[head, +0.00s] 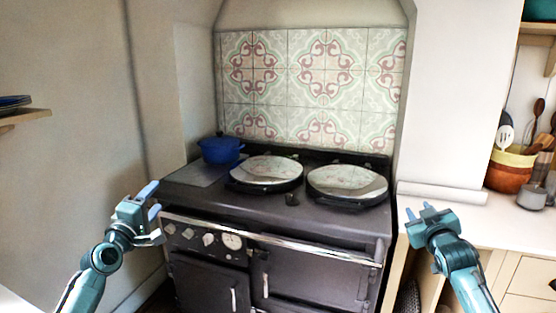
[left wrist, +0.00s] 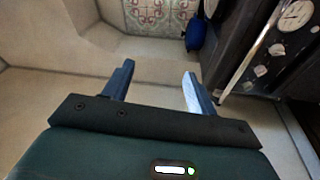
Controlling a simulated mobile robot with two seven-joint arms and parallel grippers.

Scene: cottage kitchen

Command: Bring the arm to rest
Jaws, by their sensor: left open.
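My left gripper (head: 151,198) is open and empty in the head view, in front of the left end of the stove. In the left wrist view its two fingers (left wrist: 156,88) stand apart with nothing between them. My right gripper (head: 428,212) is at the right of the stove, near the front of the white counter. Its fingers look spread apart, with nothing seen between them.
A dark range stove (head: 290,225) with two round lids and a front rail stands between my arms. A blue pot (head: 221,150) sits on its back left.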

